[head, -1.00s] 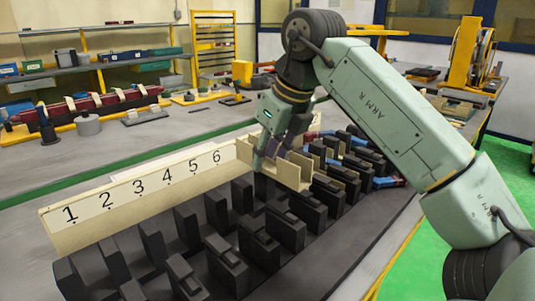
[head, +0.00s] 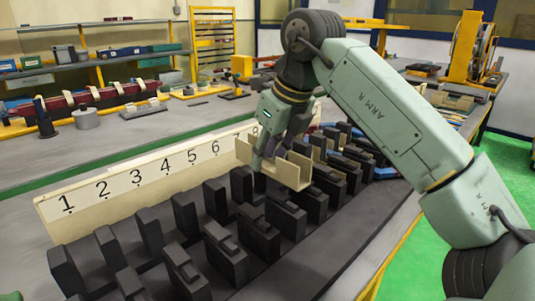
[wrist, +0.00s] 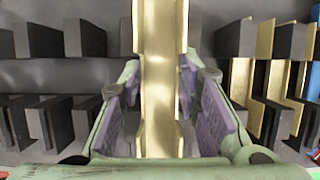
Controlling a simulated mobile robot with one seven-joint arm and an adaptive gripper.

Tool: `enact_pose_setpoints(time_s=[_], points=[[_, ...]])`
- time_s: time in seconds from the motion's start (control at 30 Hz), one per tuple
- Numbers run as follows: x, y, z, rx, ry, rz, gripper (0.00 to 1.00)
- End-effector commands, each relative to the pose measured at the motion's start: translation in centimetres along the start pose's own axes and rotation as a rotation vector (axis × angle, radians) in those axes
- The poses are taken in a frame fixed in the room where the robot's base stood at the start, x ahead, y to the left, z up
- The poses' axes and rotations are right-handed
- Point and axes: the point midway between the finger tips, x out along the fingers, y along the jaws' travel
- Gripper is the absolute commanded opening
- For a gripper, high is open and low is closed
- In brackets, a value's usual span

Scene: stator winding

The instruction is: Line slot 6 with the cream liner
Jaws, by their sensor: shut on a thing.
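My gripper (head: 275,158) is shut on the cream liner (head: 292,172), an open channel shape, and holds it above the dark block rows. In the wrist view the liner (wrist: 160,85) runs lengthwise between the purple finger pads of my gripper (wrist: 160,105). The liner is clear of the blocks in the head view. The slot directly under it is hidden.
Cream liners (wrist: 264,60) sit between blocks on the right in the wrist view, with blue pieces (wrist: 312,85) at the far right. A grey bench (head: 150,135) with a red bar (head: 90,100) and small parts stands behind.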

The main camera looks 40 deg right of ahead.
Motion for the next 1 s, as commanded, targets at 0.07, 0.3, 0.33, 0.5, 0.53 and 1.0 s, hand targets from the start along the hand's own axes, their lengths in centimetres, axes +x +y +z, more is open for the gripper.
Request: enact_pose_setpoints(time_s=[0.07,0.3,0.33,0.5,0.53,1.0], points=[[0.1,0.0,-0.1,0.0,0.0,0.0,0.15],[0.7,0.0,-0.3,0.0,0.0,0.0,0.15],[0.8,0.0,-0.3,0.0,0.0,0.0,0.15],[1.3,0.0,-0.6,0.001,0.0,0.0,0.15],[1.4,0.0,-0.6,0.0,0.0,-0.001,0.15],[2.3,0.0,-1.0,0.0,0.001,-0.001,0.15]])
